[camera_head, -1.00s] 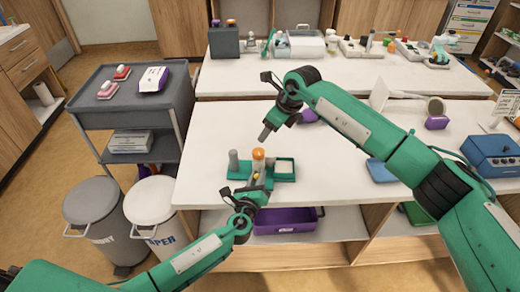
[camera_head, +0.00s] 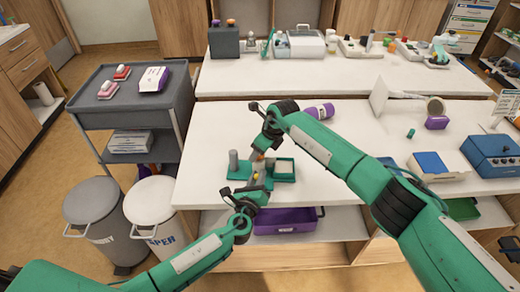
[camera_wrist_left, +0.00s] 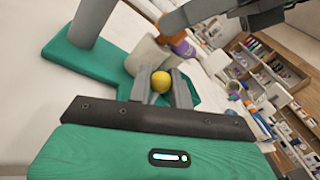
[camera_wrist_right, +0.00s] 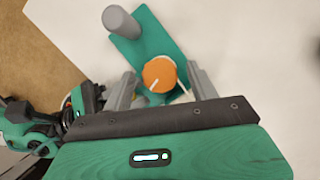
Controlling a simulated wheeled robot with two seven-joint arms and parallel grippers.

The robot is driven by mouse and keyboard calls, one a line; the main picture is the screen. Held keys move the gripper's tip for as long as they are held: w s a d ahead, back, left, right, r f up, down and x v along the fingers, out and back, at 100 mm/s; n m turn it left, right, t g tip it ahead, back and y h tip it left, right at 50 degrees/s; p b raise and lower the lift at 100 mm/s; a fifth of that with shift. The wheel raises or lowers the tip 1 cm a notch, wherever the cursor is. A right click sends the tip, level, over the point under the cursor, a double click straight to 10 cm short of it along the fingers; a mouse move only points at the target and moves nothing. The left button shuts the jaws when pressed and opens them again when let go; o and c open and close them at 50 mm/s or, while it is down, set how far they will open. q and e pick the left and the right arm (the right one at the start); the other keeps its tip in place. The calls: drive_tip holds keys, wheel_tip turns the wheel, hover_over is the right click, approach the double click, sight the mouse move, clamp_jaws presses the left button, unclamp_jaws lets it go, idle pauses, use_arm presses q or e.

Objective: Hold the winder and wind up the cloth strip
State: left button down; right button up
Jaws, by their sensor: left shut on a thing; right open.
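The winder (camera_head: 240,171) is a green base with a grey post (camera_head: 233,160), an orange knob (camera_wrist_right: 160,74) and a light tray at its right end. A pale roll, likely the cloth strip (camera_wrist_left: 148,52), stands under the orange knob in the left wrist view. My left gripper (camera_wrist_left: 161,86) is shut on the winder at a part with a yellow ball end (camera_wrist_left: 161,82). My right gripper (camera_wrist_right: 160,84) is open above the winder, its fingers on either side of the orange knob, with gaps visible. In the head view, the right gripper partly hides the knob.
A blue-and-white box (camera_head: 437,166) and a blue device (camera_head: 492,155) stand to the right. A purple bin (camera_head: 285,222) sits below the tabletop. The table (camera_head: 205,140) is clear left of the winder.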

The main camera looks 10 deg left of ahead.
drive_tip(key=shift+c, duration=0.5)
drive_tip(key=c, duration=0.9)
drive_tip(key=shift+m, duration=0.3)
drive_tip(key=m+t, duration=0.1)
drive_tip(key=m, duration=0.1)
drive_tip(key=m+h, duration=0.1)
drive_tip(key=m, duration=0.1)
drive_tip(key=shift+s+a+m+t, duration=0.1)
drive_tip(key=shift+m+t, duration=0.2)
drive_tip(key=shift+t, duration=0.1)
drive_tip(key=m+h, duration=0.1)
drive_tip(key=m, duration=0.1)
drive_tip(key=m+t+h, duration=0.1)
drive_tip(key=m, duration=0.2)
drive_tip(key=shift+s+a+m, duration=0.1)
drive_tip(key=shift+a+m, duration=0.05)
drive_tip(key=shift+m, duration=0.15)
drive_tip(key=o, duration=1)
